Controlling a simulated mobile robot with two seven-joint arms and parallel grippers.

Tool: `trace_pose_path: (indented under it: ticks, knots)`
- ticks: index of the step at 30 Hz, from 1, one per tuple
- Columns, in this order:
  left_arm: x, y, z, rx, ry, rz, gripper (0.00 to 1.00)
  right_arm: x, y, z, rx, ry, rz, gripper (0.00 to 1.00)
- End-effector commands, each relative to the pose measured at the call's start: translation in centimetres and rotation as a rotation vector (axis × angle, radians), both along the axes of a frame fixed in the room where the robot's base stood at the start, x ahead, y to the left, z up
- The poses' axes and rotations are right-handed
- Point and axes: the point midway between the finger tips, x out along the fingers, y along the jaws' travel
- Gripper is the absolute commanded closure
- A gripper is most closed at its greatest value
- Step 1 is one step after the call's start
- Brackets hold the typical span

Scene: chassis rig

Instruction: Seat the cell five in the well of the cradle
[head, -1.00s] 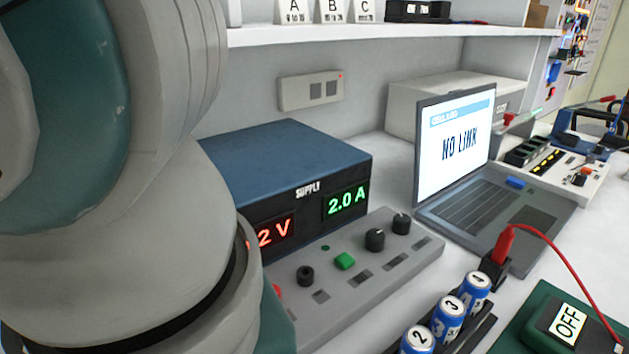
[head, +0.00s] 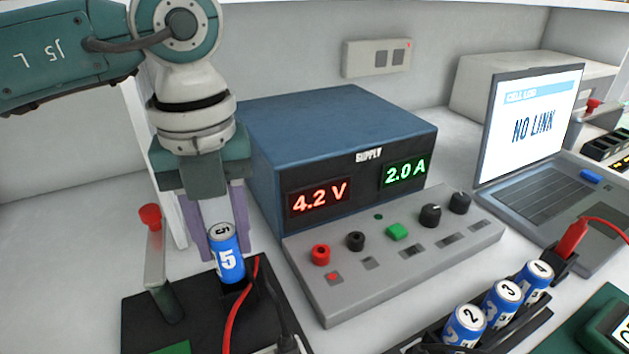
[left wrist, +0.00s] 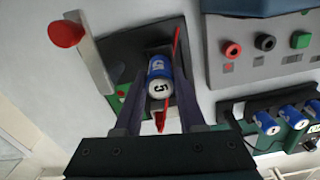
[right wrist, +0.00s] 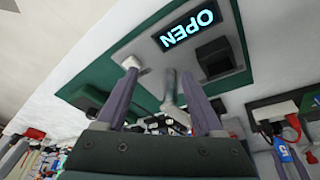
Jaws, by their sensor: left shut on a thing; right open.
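The cell five (head: 226,262) is a blue and white cylinder, upright, at the lower left of the head view. My left gripper (head: 212,240) is shut on it, with the fingers coming down from above. It also shows between the fingers in the left wrist view (left wrist: 159,72). The cradle (head: 145,318) is a black base under the cell, with a red-knobbed lever. The cell's lower end is at the cradle's black block; I cannot tell whether it is inside the well. My right gripper (right wrist: 158,82) is open and empty in the right wrist view.
The supply (head: 345,150), reading 4.2 V and 2.0 A, stands just right of the left gripper. Red and black leads run across the cradle. A rack holds cells two (head: 465,322), three and four. A laptop (head: 530,130) reads NO LINK. An OPEN sign (right wrist: 188,28) is near my right gripper.

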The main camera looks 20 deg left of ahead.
Motion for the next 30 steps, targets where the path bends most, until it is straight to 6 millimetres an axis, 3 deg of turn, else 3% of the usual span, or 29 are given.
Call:
trace_pose_path:
  ticks: [10,21,22,30]
  knots:
    - [-0.1,-0.1,-3.8,-0.001,0.002,0.001,1.00,0.0,0.0,-0.8,0.001,0.000,0.000,0.31]
    - [0.0,0.0,-4.3,0.000,-0.001,0.000,1.00,0.0,0.0,-1.1,0.001,0.000,0.000,0.31]
    - [0.0,0.0,-4.2,0.001,-0.001,0.000,0.58,0.0,0.0,-1.0,0.001,0.000,0.000,0.31]
    - [0.0,0.0,-4.1,0.000,0.000,0.000,0.31,0.0,0.0,-0.9,0.000,0.000,0.001,0.31]
